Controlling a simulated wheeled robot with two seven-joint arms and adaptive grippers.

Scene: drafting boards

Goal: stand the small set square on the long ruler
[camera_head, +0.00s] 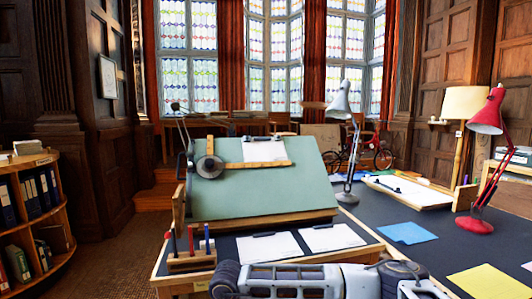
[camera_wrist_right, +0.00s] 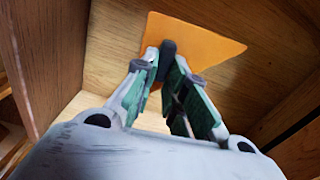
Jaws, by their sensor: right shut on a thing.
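The small set square (camera_wrist_right: 205,40) is a thin orange plate with a dark knob (camera_wrist_right: 167,55), seen in the right wrist view. My right gripper (camera_wrist_right: 165,62) has its fingertips closed around the knob, with the plate just beyond them. Part of the plate's edge is hidden behind the fingers. In the head view a long yellow-brown ruler (camera_head: 258,163) lies across the green drafting board, extending right from a round dark head. I cannot tell if this is the task's long ruler. My left gripper is not in view.
In the right wrist view, wooden panels (camera_wrist_right: 270,85) surround the gripper closely. In the head view, the tilted green board (camera_head: 250,195) stands on a dark desk with a pen holder (camera_head: 190,257), papers (camera_head: 332,238) and a red lamp (camera_head: 487,150). A bookshelf stands left.

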